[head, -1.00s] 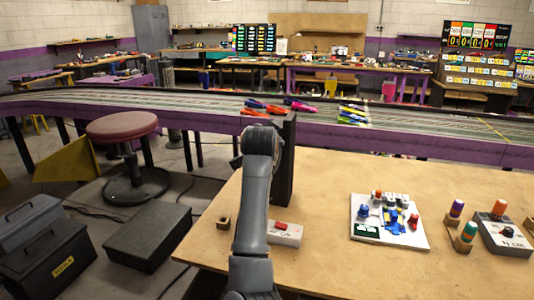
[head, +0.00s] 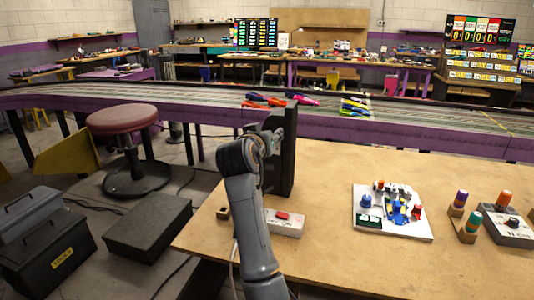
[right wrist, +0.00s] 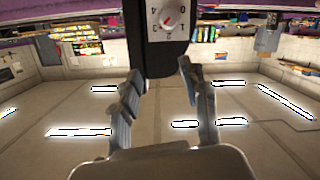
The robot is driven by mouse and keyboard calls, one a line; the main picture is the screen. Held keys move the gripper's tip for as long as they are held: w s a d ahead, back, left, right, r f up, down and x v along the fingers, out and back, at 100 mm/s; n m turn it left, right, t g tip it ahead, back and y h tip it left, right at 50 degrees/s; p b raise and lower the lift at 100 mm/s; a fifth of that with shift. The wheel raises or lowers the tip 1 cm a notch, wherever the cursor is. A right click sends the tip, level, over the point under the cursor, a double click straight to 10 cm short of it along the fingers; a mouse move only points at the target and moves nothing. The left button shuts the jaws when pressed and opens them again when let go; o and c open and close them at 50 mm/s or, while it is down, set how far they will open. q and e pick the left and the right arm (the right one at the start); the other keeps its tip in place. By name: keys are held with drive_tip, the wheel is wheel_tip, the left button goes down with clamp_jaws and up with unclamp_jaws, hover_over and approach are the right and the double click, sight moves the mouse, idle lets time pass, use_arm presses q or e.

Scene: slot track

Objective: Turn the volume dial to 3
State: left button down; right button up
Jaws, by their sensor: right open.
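The right wrist view is upside down, and I cannot tell for sure which digit the knob points to. My right gripper (right wrist: 160,72) is open and empty, its fingers spread to either side of the box, with the dial beyond the fingertips and apart from them. In the head view my arm hides the dial. My left gripper is not in view.
A white box with a red button (head: 283,218) sits near the black box. A white board with small parts (head: 385,228), coloured bottles (head: 467,228) and a grey control box (head: 508,232) stand on the right. The table's front middle is clear. A purple-sided track (head: 400,133) runs behind.

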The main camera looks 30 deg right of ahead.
drive_tip(key=s+a+f+n+t+h+b, duration=0.1)
drive_tip(key=s+a+f+n+h+b, duration=0.1)
drive_tip(key=s+a+f+n, duration=0.45)
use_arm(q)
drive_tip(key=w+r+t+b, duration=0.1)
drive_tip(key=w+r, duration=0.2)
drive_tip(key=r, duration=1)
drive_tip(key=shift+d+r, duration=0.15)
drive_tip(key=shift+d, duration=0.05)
use_arm(e)
drive_tip(key=w+d+n, duration=0.2)
drive_tip(key=w+d, duration=0.7)
drive_tip(key=w, duration=0.1)
drive_tip(key=shift+w+n, duration=0.35)
drive_tip(key=shift+c, duration=0.6)
clamp_jaws()
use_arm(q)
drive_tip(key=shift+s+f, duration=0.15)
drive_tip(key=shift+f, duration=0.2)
use_arm(e)
drive_tip(key=shift+a+f, duration=0.1)
